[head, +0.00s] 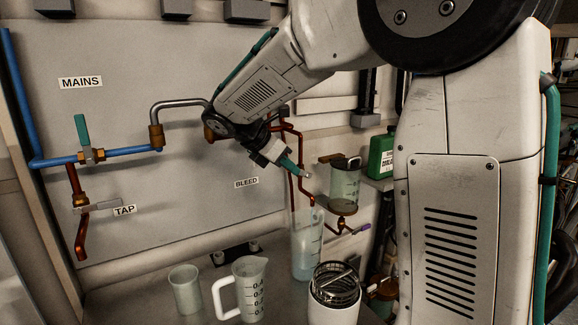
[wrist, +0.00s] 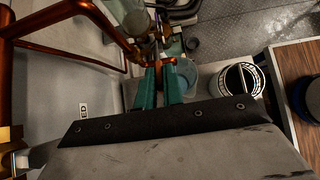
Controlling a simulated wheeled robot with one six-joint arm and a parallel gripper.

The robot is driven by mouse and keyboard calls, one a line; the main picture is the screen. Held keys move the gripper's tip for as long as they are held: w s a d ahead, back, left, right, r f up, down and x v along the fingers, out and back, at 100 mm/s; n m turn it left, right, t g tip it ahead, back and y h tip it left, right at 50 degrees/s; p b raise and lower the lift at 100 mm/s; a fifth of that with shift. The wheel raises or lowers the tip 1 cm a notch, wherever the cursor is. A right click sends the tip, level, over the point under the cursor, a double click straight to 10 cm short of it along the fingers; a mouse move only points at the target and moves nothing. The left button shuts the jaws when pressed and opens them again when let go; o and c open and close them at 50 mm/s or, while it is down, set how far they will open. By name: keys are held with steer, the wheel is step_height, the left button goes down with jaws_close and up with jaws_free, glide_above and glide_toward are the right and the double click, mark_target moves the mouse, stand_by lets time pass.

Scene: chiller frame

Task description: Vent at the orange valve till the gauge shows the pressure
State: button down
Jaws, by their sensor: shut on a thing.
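My gripper (head: 302,172) reaches down to the copper pipework above the BLEED label (head: 246,183). In the wrist view its two teal fingers (wrist: 159,72) close around a small orange piece (wrist: 160,62), which I take to be the handle of the orange valve. The valve's body is mostly hidden by my gripper in the head view. A clear tall jug (head: 307,250) with bluish liquid stands below the bleed pipe's open end (head: 308,201). I see no gauge face in either view; my arm covers part of the panel.
The blue MAINS pipe (head: 130,151) has a teal-handled valve (head: 82,130); a grey-handled TAP valve (head: 95,206) sits below. A beaker (head: 185,290), a measuring jug (head: 250,289) and a white canister (head: 334,295) stand on the bench. A glass pot (head: 345,181) and green bottle (head: 381,155) are right.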

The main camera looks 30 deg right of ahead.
steer(key=shift+a, duration=0.1)
steer(key=shift+a+f+h, duration=0.2)
steer(key=shift+f+h, duration=0.25)
steer(key=shift+h, duration=0.3)
steer(key=shift+a+f+h, duration=0.2)
steer(key=shift+f+h, duration=0.25)
steer(key=shift+h, duration=0.3)
steer(key=f+h, duration=0.2)
steer(key=h, duration=0.1)
steer(key=shift+a+f+h, duration=0.1)
steer(key=shift+a+h, duration=0.1)
steer(key=shift+h, duration=0.1)
steer(key=shift+f, duration=0.15)
steer(key=c, duration=1.6)
jaws_free()
steer(key=shift+o, duration=0.4)
